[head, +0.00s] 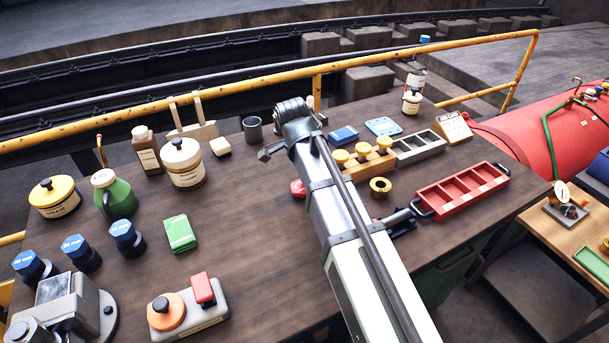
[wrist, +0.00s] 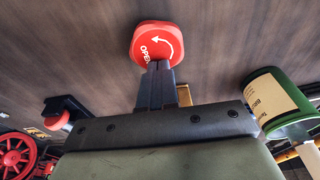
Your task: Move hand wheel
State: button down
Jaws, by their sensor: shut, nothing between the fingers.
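A red hand wheel marked OPEN with a white curved arrow (wrist: 158,42) shows against the brown wooden bench top in the wrist view. In the head view a small red piece (head: 298,188) shows at the left edge of my arm and looks like the same wheel, mostly hidden. My gripper (wrist: 157,68) is shut and empty. Its fingertips overlap the wheel's near edge in the wrist view; I cannot tell whether they touch it. In the head view my arm hides the gripper.
A red compartment tray (head: 436,211) and a brass ring (head: 380,187) lie right of my arm. A wooden block with brass knobs (head: 385,165) stands behind. Left are a green packet (head: 180,233), bottles and tins. A green-and-cream container (wrist: 275,102) is close right in the wrist view.

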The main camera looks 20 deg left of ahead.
jog(key=shift+s+d+f, duration=0.1)
jog(key=shift+s+f, duration=0.1)
jog(key=shift+f, duration=0.2)
jog(key=shift+s, duration=0.1)
jog(key=s+a, duration=1.4)
jog(key=shift+s+a, duration=0.2)
jog(key=shift+a, duration=0.05)
jog(key=shift+r, duration=0.1)
jog(key=shift+w+a+r, duration=0.15)
jog(key=shift+r, duration=0.45)
jog(key=s+a, duration=0.8)
jog(key=shift+s+a+r, duration=0.1)
jog(key=shift+s+a, duration=0.15)
